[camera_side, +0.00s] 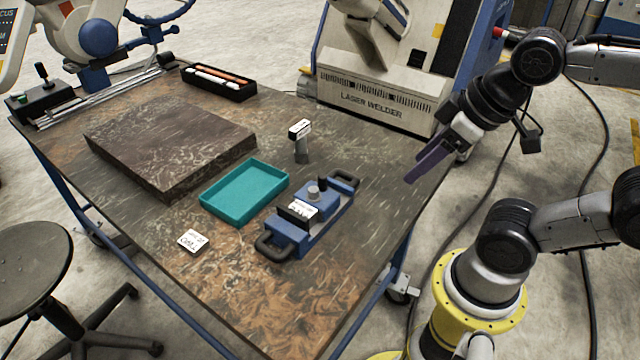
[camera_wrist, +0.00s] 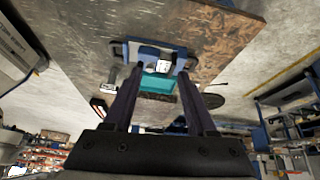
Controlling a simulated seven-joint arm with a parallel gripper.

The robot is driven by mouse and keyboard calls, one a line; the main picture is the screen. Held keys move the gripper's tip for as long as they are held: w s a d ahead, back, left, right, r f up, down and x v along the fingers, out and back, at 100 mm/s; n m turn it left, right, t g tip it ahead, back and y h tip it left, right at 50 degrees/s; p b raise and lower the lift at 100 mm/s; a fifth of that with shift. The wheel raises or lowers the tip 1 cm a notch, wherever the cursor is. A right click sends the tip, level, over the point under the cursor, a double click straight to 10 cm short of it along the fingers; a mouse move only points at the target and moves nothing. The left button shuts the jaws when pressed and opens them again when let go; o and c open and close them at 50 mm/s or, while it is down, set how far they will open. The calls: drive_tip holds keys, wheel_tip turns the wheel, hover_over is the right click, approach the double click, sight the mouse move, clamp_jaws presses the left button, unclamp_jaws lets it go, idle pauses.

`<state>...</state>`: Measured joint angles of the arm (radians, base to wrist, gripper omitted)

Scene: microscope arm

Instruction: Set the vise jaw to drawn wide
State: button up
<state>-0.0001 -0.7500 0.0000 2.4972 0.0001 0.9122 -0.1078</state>
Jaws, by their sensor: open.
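A blue vise (camera_side: 306,225) with a black handle at each end sits near the right front of the table. A grey knob and a black peg stand on top of it, beside a white label and a dark jaw plate. How far apart its jaws are I cannot tell. My gripper (camera_side: 424,168) is up over the table's right edge, to the right of the vise and apart from it. Its long purple fingers are open and empty. In the wrist view the vise (camera_wrist: 156,54) shows beyond and between the fingers of my gripper (camera_wrist: 165,72).
A teal tray (camera_side: 245,192) lies left of the vise, and a labelled post (camera_side: 301,143) stands behind it. A dark slab (camera_side: 165,165), a white card (camera_side: 193,241) and a black box (camera_side: 219,83) are farther left. The table's front is clear.

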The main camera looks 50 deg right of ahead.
drive_tip(key=w+r+n, duration=0.5)
drive_tip(key=n+g, duration=0.5)
drive_tip(key=g, duration=0.1)
hover_over(322, 176)
wheel_tip(322, 176, down, 9)
wheel_tip(322, 176, down, 14)
drive_tip(key=shift+f, duration=0.1)
drive_tip(key=shift+c, duration=0.2)
clamp_jaws()
idle(0.6)
